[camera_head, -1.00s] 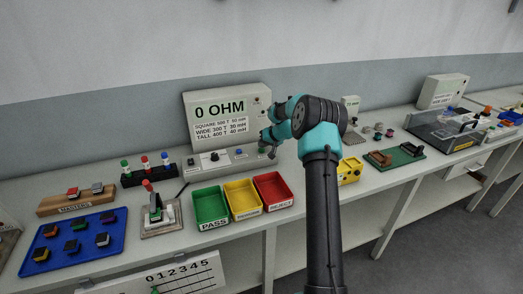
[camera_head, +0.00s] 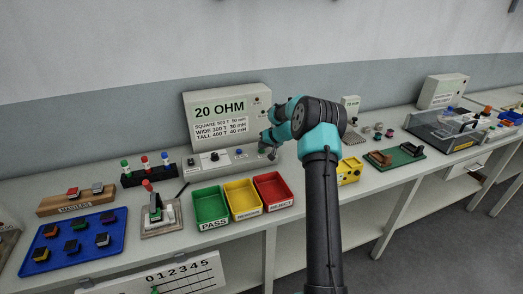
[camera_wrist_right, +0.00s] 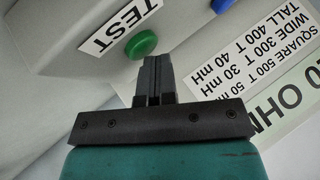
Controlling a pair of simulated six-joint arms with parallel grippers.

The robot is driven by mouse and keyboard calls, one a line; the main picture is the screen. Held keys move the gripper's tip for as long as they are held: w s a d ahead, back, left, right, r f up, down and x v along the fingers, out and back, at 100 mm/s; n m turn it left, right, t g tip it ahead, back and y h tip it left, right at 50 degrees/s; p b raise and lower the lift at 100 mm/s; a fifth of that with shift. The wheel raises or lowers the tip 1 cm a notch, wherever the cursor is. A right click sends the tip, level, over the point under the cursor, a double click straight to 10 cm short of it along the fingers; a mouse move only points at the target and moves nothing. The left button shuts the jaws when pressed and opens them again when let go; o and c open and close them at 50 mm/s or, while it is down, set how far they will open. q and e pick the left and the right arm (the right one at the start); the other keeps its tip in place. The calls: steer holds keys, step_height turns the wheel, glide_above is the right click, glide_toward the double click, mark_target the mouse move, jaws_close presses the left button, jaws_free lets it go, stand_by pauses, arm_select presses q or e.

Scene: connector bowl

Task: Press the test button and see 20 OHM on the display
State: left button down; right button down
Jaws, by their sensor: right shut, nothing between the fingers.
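The tester (camera_head: 228,115) stands at the back of the bench, and its display (camera_head: 219,108) reads 20 OHM. My right gripper (camera_head: 271,153) is at the right end of the tester's sloped front panel, shut and empty. In the right wrist view the green test button (camera_wrist_right: 142,44) sits beside the TEST label (camera_wrist_right: 118,25). The closed fingertips (camera_wrist_right: 155,62) are right at the button's edge in that view; I cannot tell whether they touch it. In the head view the gripper largely hides the button. My left gripper is not in view.
Green (camera_head: 194,206), yellow (camera_head: 226,200) and red (camera_head: 256,186) bins stand in front of the tester. A blue tray (camera_head: 58,261) with several connectors and a clamp fixture (camera_head: 150,232) are at left.

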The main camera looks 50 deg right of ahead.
steer(key=shift+r, duration=0.95)
steer(key=shift+r, duration=0.1)
steer(key=shift+r, duration=2.35)
